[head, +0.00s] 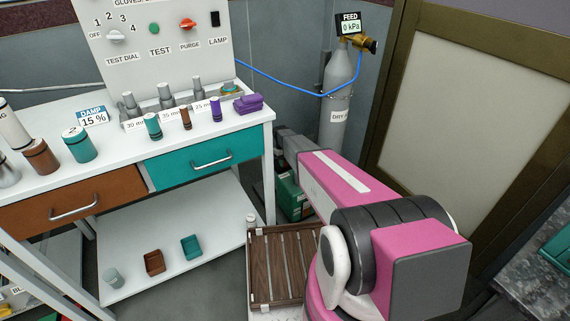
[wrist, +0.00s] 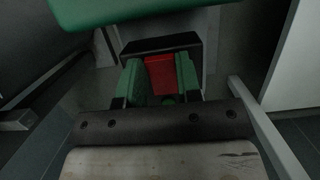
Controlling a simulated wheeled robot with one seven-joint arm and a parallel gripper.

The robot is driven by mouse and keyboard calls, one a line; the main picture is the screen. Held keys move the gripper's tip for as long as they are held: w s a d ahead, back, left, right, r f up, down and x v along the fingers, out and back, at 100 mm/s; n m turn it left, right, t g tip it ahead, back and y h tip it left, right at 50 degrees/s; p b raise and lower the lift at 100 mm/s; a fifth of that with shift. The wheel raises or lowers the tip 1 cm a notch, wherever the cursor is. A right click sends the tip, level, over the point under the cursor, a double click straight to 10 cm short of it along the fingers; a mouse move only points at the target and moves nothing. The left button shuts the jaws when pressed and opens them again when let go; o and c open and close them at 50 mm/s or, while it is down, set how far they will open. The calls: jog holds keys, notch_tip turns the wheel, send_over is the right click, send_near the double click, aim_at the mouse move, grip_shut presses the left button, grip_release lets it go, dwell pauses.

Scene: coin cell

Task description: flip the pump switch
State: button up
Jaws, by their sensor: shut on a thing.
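The red pump switch (wrist: 160,74) sits in front of a black housing (wrist: 150,46) in the wrist view. My gripper (wrist: 160,80) has one green finger on each side of the switch and is shut on it. The switch and my fingertips are hidden in that view. I cannot tell which way the switch is set.
A grey gas cylinder (head: 340,90) stands behind the pump, with a feed gauge (head: 348,25) reading 0 kPa and a blue hose. The white bench (head: 250,118) is to the left. A slatted wooden crate (head: 262,268) lies beside my arm. A framed panel (head: 460,110) closes the right side.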

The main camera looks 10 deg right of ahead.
jog(key=o, duration=0.9)
jog(key=v, duration=1)
jog(key=shift+w+r, duration=0.1)
jog(key=shift+r, duration=0.3)
